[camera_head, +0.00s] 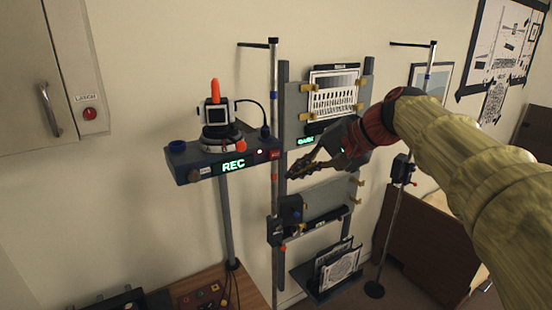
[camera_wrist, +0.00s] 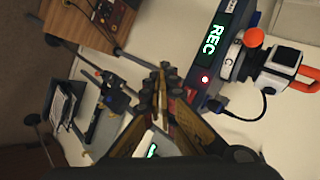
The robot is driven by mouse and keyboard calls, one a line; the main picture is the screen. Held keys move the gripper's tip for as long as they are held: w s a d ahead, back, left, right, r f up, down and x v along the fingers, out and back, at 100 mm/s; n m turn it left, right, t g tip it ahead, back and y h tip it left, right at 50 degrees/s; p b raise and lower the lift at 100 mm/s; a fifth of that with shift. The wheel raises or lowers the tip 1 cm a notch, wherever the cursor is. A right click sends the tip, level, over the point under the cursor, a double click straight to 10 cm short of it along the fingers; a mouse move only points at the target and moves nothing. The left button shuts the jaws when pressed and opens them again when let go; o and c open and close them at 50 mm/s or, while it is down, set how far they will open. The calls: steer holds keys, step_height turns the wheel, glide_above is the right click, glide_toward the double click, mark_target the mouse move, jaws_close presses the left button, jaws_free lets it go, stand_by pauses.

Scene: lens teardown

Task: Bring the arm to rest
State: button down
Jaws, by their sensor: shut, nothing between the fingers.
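My gripper (camera_head: 299,170) is at the end of my arm, which reaches in from the right in the head view. It is in the air in front of the upright stand, just right of the shelf with the lit REC sign. In the wrist view my gripper (camera_wrist: 165,72) shows with its fingertips together and nothing between them. A small black and white device with an orange top (camera_head: 215,112) stands on the REC shelf (camera_head: 190,170). My gripper is apart from it.
A patterned chart (camera_head: 333,98) is mounted on the upper panel of the stand. Sheets stand in a rack (camera_head: 320,290) below. A wooden table (camera_head: 205,275) is at lower left. A wall cabinet (camera_head: 30,90) hangs at upper left. A thin pole (camera_head: 388,225) stands at right.

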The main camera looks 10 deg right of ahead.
steer(key=shift+w, duration=0.1)
steer(key=s+d+f+n+g+h+b, duration=0.1)
steer(key=s+d+f+g+h+b, duration=0.25)
steer(key=f, duration=0.95)
steer(key=s+a+f+n+t+h+b, duration=0.1)
steer(key=s+a+f+n+b, duration=0.1)
steer(key=s+f+b, duration=0.5)
steer(key=s+a+f+n+h+b, duration=0.2)
steer(key=s+f+b, duration=0.6)
steer(key=s+f, duration=0.8)
steer(key=shift+f+n+t, duration=0.35)
steer(key=shift+f+n, duration=0.85)
steer(key=shift+f, duration=1.15)
